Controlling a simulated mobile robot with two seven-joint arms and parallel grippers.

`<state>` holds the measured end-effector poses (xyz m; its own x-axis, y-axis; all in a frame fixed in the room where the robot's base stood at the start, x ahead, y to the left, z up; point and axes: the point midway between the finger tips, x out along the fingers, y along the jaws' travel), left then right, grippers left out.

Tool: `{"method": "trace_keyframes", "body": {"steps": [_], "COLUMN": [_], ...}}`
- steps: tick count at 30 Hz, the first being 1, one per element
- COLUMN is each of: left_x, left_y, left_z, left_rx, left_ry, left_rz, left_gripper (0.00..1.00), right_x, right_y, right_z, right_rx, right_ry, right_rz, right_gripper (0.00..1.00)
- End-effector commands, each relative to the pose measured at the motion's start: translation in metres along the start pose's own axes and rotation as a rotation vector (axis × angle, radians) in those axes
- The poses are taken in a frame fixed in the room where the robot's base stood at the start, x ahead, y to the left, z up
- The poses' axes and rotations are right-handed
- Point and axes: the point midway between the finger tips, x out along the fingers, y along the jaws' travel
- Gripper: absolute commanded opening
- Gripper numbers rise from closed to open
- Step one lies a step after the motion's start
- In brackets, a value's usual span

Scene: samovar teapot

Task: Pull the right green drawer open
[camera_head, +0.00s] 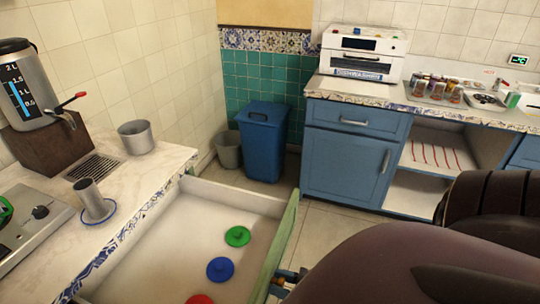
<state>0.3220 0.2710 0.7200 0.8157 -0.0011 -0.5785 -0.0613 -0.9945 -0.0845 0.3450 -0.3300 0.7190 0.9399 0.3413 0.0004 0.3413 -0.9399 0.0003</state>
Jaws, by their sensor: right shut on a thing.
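The green drawer (278,243) stands well open beneath the marble counter at the left, its green front edge facing right. Its pale inside holds a green lid (237,236), a blue lid (220,269) and a red lid (199,299). My right gripper (284,280) is at the outer side of the drawer front, low in the view, and is shut on the drawer's handle. The handle itself is mostly hidden by my dark arm. My left gripper is not in view.
A blue bin (263,140) and a grey bucket (228,150) stand by the back wall. Blue cabinets (345,163) line the back right. The samovar (30,85) and metal cups are on the left counter. Floor (325,235) is clear between drawer and cabinets.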

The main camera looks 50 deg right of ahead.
Motion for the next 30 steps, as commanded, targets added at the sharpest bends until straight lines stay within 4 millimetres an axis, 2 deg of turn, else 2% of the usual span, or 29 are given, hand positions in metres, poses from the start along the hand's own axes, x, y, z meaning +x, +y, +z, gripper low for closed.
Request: {"method": "trace_keyframes", "body": {"steps": [13,14,18,26,30], "left_x": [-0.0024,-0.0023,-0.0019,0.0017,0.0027], "left_y": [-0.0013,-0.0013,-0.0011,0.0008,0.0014], "left_z": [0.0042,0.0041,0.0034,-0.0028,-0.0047], "left_rx": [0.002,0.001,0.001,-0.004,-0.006], "left_ry": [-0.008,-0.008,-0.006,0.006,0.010], "left_rz": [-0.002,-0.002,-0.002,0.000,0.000], "left_gripper": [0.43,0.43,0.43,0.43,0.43], "right_x": [-0.0042,-0.0042,-0.0040,-0.0041,-0.0119], "right_y": [-0.0004,-0.0005,-0.0003,-0.0001,0.0000], "right_z": [0.0011,0.0011,0.0008,0.0004,0.0006], "right_rx": [0.000,0.000,0.000,0.000,0.000], "right_ry": [-0.002,-0.002,-0.002,-0.001,-0.001], "right_rz": [0.000,0.000,0.000,0.000,0.000], "right_gripper": [0.00,0.39,0.60,0.60,0.60]}}
